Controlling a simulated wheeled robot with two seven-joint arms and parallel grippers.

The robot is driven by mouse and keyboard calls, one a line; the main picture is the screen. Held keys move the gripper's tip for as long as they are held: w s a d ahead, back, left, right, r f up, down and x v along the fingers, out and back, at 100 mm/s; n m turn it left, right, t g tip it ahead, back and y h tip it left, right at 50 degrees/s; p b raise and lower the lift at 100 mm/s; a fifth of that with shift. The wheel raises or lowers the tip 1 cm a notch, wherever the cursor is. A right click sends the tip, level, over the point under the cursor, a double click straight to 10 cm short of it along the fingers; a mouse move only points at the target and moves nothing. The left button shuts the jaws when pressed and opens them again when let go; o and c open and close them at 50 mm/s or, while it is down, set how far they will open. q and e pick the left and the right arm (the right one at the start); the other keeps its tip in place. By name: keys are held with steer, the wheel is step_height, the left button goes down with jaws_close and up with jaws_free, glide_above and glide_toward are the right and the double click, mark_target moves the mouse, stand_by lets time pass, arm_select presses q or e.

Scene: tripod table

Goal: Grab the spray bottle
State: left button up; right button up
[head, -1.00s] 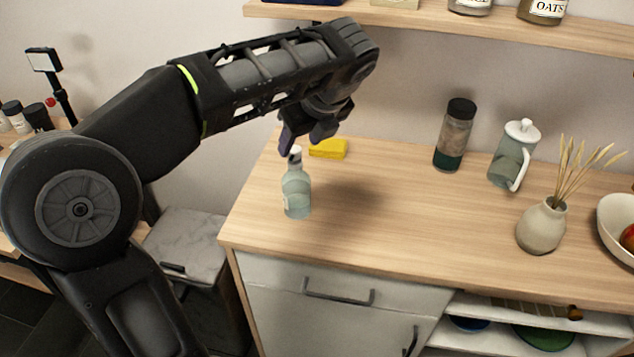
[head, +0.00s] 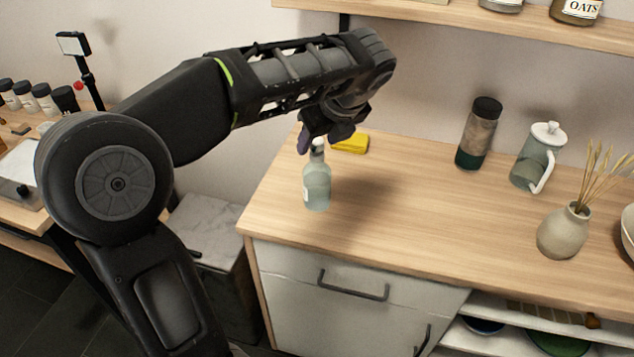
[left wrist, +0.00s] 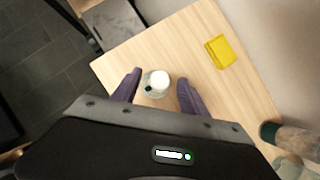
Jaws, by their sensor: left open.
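The spray bottle (head: 317,184) is pale, translucent blue-green with a white top, and stands upright near the left end of the wooden counter. In the left wrist view its white top (left wrist: 159,79) shows from above, between the two purple fingers. My left gripper (head: 318,143) is open and pointed down at the bottle's top, with a finger on each side in the left wrist view (left wrist: 160,92). The fingers look apart from the bottle. In the head view the gripper partly covers the bottle's top. My right gripper is not in view.
A dark-capped jar (head: 479,134), a glass pitcher (head: 537,157) and a vase with dried stalks (head: 563,230) stand to the right. A shelf (head: 420,14) runs above. The counter's middle is clear.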

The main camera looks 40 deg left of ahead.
mark_target(317, 179)
arm_select(q)
steer(key=x, duration=0.4)
steer(key=shift+a+f, duration=0.2)
steer(key=shift+f, duration=0.05)
steer(key=shift+c, duration=0.4)
jaws_close()
stand_by(1.1)
